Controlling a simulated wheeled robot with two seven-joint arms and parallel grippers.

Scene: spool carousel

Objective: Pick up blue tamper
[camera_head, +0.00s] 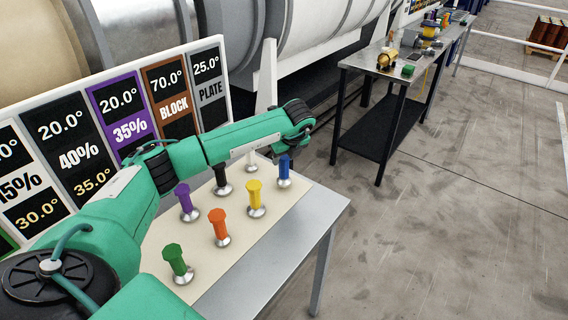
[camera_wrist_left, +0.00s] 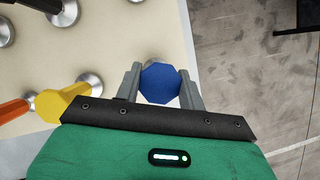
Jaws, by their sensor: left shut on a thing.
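The blue tamper (camera_head: 284,168) stands upright on its metal base at the far right corner of the cream mat (camera_head: 262,235). Its blue top (camera_wrist_left: 160,83) shows in the left wrist view between the two grey fingers. My left gripper (camera_head: 291,154) comes down over it from above and is shut on it. In the left wrist view the left gripper (camera_wrist_left: 159,88) has a finger on each side of the handle. My right gripper is not in view.
Yellow (camera_head: 255,195), orange (camera_head: 218,226), purple (camera_head: 184,199), black (camera_head: 220,177) and green (camera_head: 175,260) tampers stand on the mat beside my left arm. A sign board (camera_head: 118,110) stands behind. The metal table's edge (camera_head: 333,215) is close on the right.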

